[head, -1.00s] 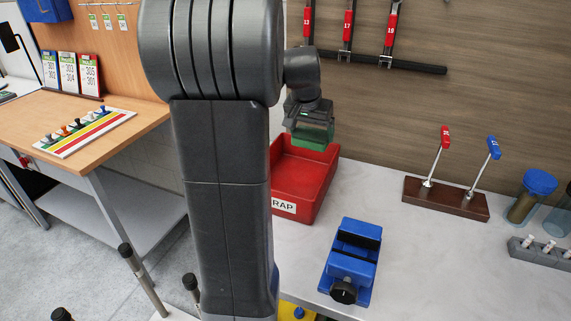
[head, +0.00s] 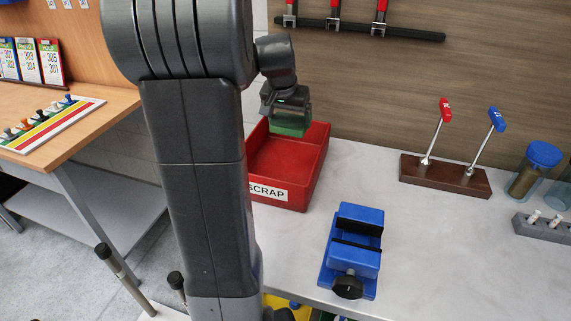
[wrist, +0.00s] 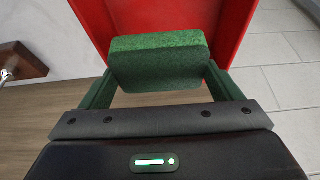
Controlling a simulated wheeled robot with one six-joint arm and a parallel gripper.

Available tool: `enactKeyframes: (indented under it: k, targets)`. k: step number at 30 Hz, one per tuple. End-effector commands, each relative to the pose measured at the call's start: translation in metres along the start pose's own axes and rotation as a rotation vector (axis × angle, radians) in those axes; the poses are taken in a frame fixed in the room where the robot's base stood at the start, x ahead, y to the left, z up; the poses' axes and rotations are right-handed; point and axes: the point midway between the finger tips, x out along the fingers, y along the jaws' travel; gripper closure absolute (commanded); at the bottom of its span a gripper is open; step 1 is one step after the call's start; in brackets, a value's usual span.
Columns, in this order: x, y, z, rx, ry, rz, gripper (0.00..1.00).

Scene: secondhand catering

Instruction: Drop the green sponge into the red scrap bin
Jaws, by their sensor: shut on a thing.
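The green sponge (wrist: 158,62) is between the two fingers of my gripper (wrist: 155,82) in the wrist view, and my gripper is shut on it. In the head view the sponge (head: 288,122) hangs below my gripper (head: 287,112), over the back part of the red scrap bin (head: 318,172). The bin has a white label reading SCRAP on its front, partly hidden by my arm. The red bin also shows behind the sponge in the wrist view (wrist: 236,32). I cannot tell the exact height of the sponge above the bin floor.
A blue vise (head: 352,252) stands in front of the bin to the right. A dark wooden stand (head: 445,175) with red- and blue-handled tools is farther right, near a blue-lidded jar (head: 533,170). A wooden desk (head: 110,118) is at left. Bench between bin and stand is clear.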

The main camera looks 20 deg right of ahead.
Motion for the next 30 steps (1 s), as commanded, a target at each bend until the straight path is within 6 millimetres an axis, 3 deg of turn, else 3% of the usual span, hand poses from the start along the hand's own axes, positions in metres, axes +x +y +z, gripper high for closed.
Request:
enactKeyframes:
  k: [4,5,7,17,20,30]
  targets:
    - [-0.001,0.0,-0.001,0.0,0.001,0.0,0.33]
    - [-0.001,0.0,-0.001,0.0,0.001,0.0,0.13]
    - [-0.001,0.0,-0.001,0.0,0.001,0.0,0.0]
    - [-0.008,0.0,-0.001,0.0,0.003,-0.001,0.0]
    - [-0.022,-0.001,-0.002,0.0,0.006,-0.002,0.0]
    - [-0.099,-0.001,-0.001,0.0,0.005,-0.002,0.0]
